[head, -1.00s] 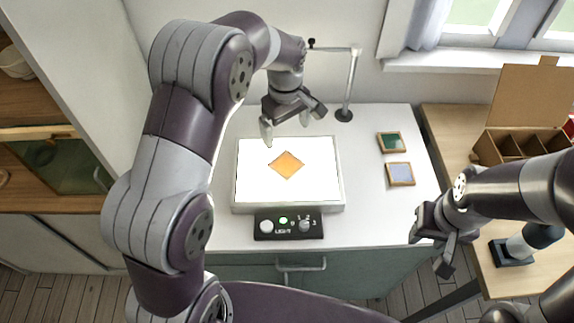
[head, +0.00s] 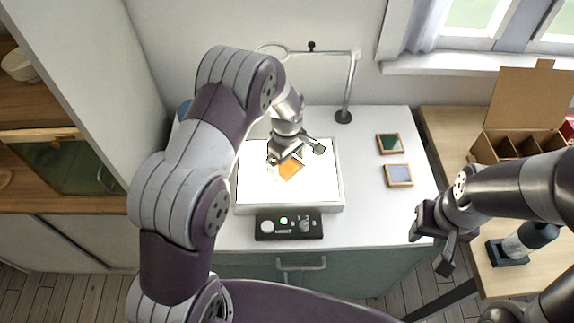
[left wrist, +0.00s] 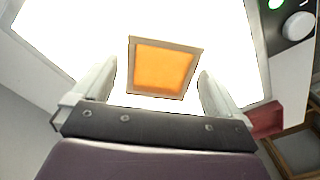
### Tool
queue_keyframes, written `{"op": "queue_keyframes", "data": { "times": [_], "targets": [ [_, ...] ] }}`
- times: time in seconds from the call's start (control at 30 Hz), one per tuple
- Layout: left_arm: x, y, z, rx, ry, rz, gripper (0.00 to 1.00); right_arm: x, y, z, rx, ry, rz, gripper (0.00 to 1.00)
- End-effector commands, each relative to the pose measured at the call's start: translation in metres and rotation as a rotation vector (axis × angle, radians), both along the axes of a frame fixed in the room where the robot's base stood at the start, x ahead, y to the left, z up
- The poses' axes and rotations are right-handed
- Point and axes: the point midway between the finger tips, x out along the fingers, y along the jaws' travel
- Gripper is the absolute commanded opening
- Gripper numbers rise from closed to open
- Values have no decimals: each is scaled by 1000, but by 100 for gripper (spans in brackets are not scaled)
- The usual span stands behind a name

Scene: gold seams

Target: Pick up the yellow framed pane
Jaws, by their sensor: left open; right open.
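The yellow framed pane (head: 291,170) lies on the lit white panel of the light box (head: 318,205), partly hidden by my left gripper in the head view. In the left wrist view the yellow framed pane (left wrist: 163,68) shows orange-yellow in a thin pale frame, between and beyond the two fingers. My left gripper (head: 296,160) is open above the pane; its fingers (left wrist: 160,88) stand on either side of it in the wrist view. I cannot tell the exact height gap. My right gripper (head: 432,240) is open and empty, off the right front of the counter.
A green framed pane (head: 390,144) and a pale blue framed pane (head: 399,175) lie right of the light box. A magnifier stand (head: 344,116) stands behind. A control box (head: 289,226) is in front. A divided cardboard box (head: 510,145) stands on the right table.

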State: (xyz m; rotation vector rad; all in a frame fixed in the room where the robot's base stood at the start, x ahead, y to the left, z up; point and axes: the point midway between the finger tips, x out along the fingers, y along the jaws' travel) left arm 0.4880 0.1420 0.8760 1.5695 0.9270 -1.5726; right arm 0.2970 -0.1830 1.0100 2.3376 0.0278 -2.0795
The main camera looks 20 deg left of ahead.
Motion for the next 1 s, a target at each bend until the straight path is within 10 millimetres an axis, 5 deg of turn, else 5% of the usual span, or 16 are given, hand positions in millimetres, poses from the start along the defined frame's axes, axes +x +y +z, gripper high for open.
{"op": "queue_keyframes", "data": {
  "times": [0.07, 0.2, 0.3, 0.57, 0.83, 1.0],
  "targets": [
    [0, 0, 0, 0, 0, 0, 97, 0, 0, 0, 0, 0, 0, 43],
    [0, 0, 0, 0, 0, 0, 51, 0, 0, 0, 0, 0, 0, 43],
    [0, 0, 1, 0, -1, 0, 40, 0, 0, 0, 0, 0, 0, 43],
    [1, 0, 4, 0, -2, 0, 40, 0, 0, -1, 0, 0, 0, 43],
    [1, -1, 43, -1, -5, -1, 40, 0, 0, -9, 0, 0, 0, 43],
    [-10, -42, 65, -1, -4, -7, 40, 0, 0, -15, 0, 0, 0, 43]
  ]
}}
